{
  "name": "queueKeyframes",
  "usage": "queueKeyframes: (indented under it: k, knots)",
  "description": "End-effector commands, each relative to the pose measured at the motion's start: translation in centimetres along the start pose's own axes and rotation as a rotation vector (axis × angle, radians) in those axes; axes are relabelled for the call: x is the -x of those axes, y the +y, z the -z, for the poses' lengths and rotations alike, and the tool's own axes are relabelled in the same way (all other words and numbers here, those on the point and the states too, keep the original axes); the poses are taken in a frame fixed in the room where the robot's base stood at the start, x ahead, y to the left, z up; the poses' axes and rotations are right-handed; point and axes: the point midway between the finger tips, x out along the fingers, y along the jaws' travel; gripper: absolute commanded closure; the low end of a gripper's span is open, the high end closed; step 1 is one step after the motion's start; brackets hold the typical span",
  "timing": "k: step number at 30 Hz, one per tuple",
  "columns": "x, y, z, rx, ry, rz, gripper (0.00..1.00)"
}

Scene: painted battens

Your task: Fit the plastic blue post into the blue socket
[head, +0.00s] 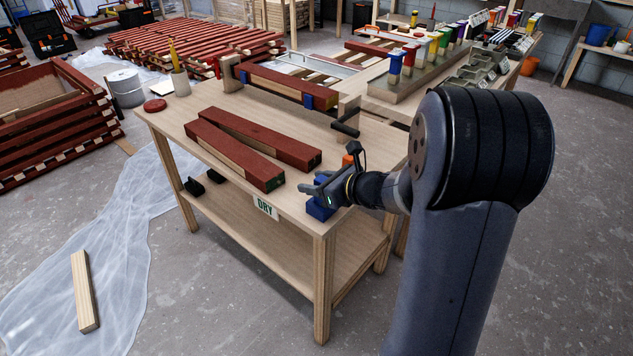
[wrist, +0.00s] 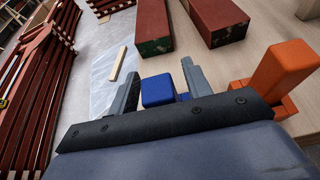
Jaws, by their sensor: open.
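The blue post (wrist: 158,91) stands between the two fingers of my gripper (wrist: 160,88) in the wrist view, with its square top showing. The fingers are apart, with a gap visible at least on the right side. A bit of the blue socket (wrist: 184,97) shows beside the post, near the right finger. In the head view the blue socket (head: 320,211) sits at the table's front corner, below my gripper (head: 308,194). The post appears upright at the socket, but its lower part is hidden, so I cannot tell how deep it sits.
An orange post (wrist: 285,67) stands in an orange socket close to the right in the wrist view. Two red-painted battens (head: 235,153) lie on the workbench (head: 172,119) left of my gripper. A DRY sign (head: 265,207) is on the bench's front edge.

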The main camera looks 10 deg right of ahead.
Motion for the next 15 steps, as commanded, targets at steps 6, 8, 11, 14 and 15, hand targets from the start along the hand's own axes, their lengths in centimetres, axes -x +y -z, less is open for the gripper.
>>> queueKeyframes:
  k: [6,8,11,14,15]
  knots:
    - [0.6,-0.1,-0.5,0.000,-0.001,0.002,0.53]
    - [1.6,-0.1,-0.5,0.000,-0.001,0.004,0.53]
    - [3.8,-0.1,-0.5,0.000,-0.001,0.006,0.53]
    - [6.0,-0.1,-0.5,-0.001,-0.001,0.007,0.53]
    - [6.9,-0.1,-0.5,-0.001,-0.001,0.006,0.53]
